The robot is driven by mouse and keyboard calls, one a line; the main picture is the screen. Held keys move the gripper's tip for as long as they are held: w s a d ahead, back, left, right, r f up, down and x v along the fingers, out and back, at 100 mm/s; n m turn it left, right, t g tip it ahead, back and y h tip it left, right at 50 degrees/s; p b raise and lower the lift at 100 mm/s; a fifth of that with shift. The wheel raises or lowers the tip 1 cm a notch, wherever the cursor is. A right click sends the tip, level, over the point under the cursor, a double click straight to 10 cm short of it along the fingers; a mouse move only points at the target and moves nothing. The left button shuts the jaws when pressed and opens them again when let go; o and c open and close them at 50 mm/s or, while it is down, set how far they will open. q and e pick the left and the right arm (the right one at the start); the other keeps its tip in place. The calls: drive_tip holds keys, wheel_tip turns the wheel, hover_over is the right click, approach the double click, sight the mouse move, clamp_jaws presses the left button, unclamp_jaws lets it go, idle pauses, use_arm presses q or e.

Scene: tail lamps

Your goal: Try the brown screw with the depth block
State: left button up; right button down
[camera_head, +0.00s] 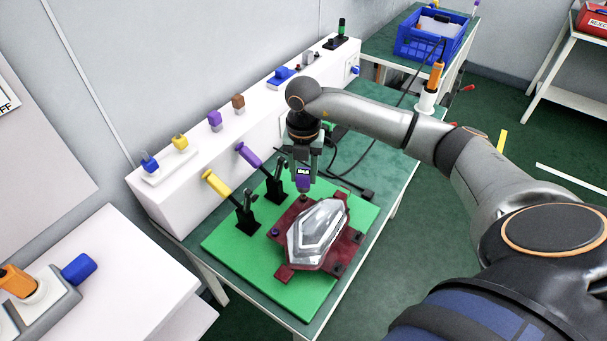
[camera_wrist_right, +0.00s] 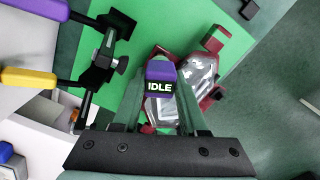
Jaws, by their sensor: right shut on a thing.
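My right gripper (camera_head: 303,176) is shut on a purple block (camera_head: 303,185) with a small dark display. In the right wrist view the block (camera_wrist_right: 160,72) sits between the fingers and its display reads "IDLE". It hangs above the far corner of a dark red fixture (camera_head: 285,273), which holds a clear tail lamp (camera_head: 317,232). Small dark fasteners show at the fixture's corners; which one is the brown screw I cannot tell. Whether the held block touches the fixture I cannot tell. My left gripper is not in view.
A yellow-handled clamp (camera_head: 217,187) and a purple-handled clamp (camera_head: 249,158) stand left of the fixture on a green board (camera_head: 228,243). The white ledge behind carries a brown block (camera_head: 238,101), another purple block (camera_head: 214,118) and yellow and blue ones. Cables lie right of the gripper.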

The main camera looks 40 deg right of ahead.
sight(304, 185)
drive_tip(key=shift+f+b, duration=0.95)
drive_tip(key=shift+f, duration=0.55)
idle(0.4)
drive_tip(key=shift+f+b, duration=0.4)
drive_tip(key=shift+f, duration=0.35)
drive_tip(key=shift+c, duration=1.8)
unclamp_jaws()
drive_tip(key=shift+r, duration=0.15)
wheel_tip(304, 185, up, 12)
drive_tip(key=shift+r+b, duration=0.2)
drive_tip(key=shift+b, duration=0.1)
